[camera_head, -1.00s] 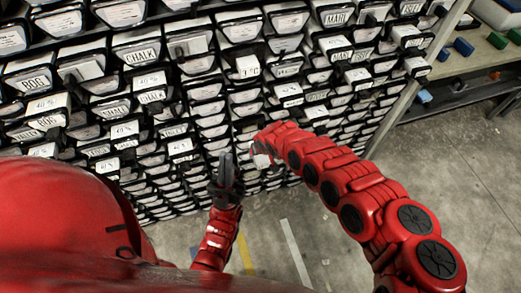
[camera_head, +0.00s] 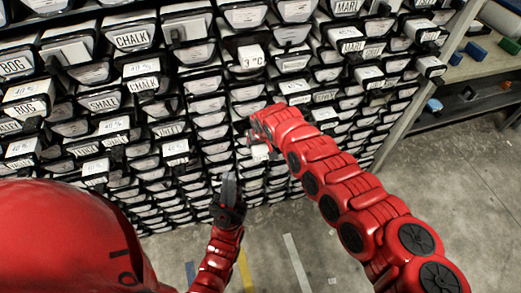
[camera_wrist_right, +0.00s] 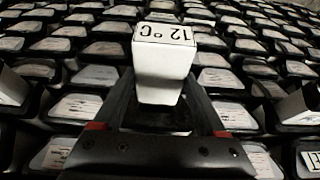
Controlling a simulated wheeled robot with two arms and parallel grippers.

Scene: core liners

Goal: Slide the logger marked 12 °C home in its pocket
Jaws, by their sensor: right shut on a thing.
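The white logger marked 12 °C (camera_wrist_right: 163,60) is between the fingers of my right gripper (camera_wrist_right: 160,98) in the right wrist view, its label upside down. It sticks out toward the camera in front of a dark pocket; how deep its far end sits is hidden.
The rack (camera_head: 212,105) is full of black-framed pockets with white fronts. Several other white blocks stick out, one marked 3 °C (camera_head: 250,60), others marked 40 %. A shelf (camera_head: 480,66) with blue and green pieces stands at the right.

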